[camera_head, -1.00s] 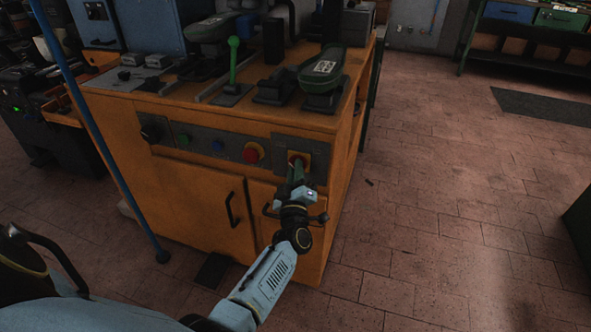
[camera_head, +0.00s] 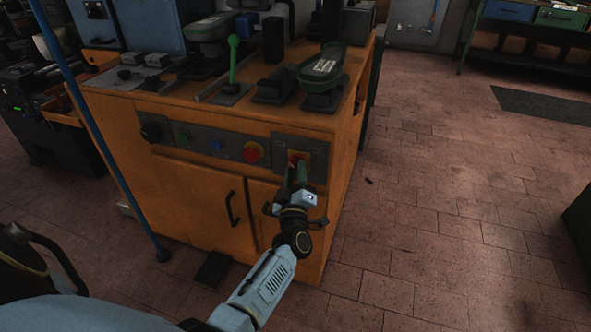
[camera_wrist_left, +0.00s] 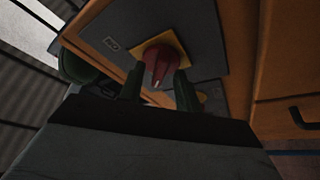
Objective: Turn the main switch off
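The main switch is a red rotary knob on a yellow plate (camera_head: 306,158) at the right end of the orange cabinet's front panel. In the left wrist view the knob (camera_wrist_left: 158,62) shows large, with a white mark at its near end. My left gripper (camera_head: 297,172) is in front of the switch. Its two dark green fingers (camera_wrist_left: 159,90) stand apart, one on each side of the knob, with a small gap showing beside its near end. Contact is hard to judge. In the head view the fingers hide part of the knob. My right gripper is not in view.
Left of the switch on the panel are a red button (camera_head: 253,152) on yellow, a blue button (camera_head: 218,146), a green button (camera_head: 184,137) and a black knob (camera_head: 151,131). Cabinet doors with a black handle (camera_head: 233,209) lie below.

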